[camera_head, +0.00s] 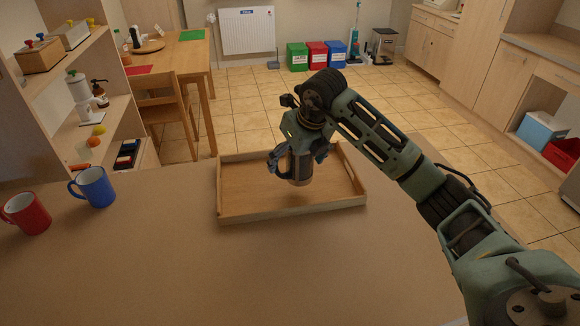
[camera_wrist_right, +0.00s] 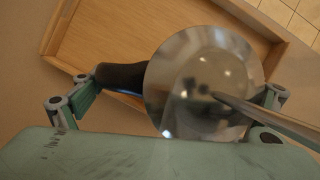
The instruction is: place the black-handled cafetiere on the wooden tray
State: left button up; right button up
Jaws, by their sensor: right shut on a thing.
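The cafetiere (camera_head: 299,168) is a small cylinder with a dark handle at its left, over the wooden tray (camera_head: 290,213) on the counter. My right gripper (camera_head: 303,152) is around the cafetiere from above, shut on it. In the right wrist view the cafetiere's round, shiny top (camera_wrist_right: 200,80) fills the middle, with its black handle (camera_wrist_right: 120,76) pointing left and the tray (camera_wrist_right: 110,35) behind it. The cafetiere's base appears low over the tray floor; I cannot tell whether it touches. My left gripper is not in view.
A blue mug (camera_head: 97,187) and a red mug (camera_head: 27,212) stand on the counter at the left. A shelf unit (camera_head: 75,130) holds bottles and fruit behind them. The counter (camera_head: 200,275) in front of the tray is clear.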

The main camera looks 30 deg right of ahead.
aim_at(290, 182)
jog(key=shift+w+a+f, duration=0.25)
jog(key=shift+w+a, duration=0.05)
jog(key=shift+w, duration=0.15)
notch_tip(290, 182, down, 3)
jog(key=shift+f+p, duration=0.1)
jog(key=shift+p, duration=0.6)
jog(key=shift+f, duration=0.4)
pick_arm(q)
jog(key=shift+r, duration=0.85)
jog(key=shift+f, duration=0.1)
pick_arm(e)
jog(key=o, duration=1.6)
jog(key=shift+s+f, duration=0.1)
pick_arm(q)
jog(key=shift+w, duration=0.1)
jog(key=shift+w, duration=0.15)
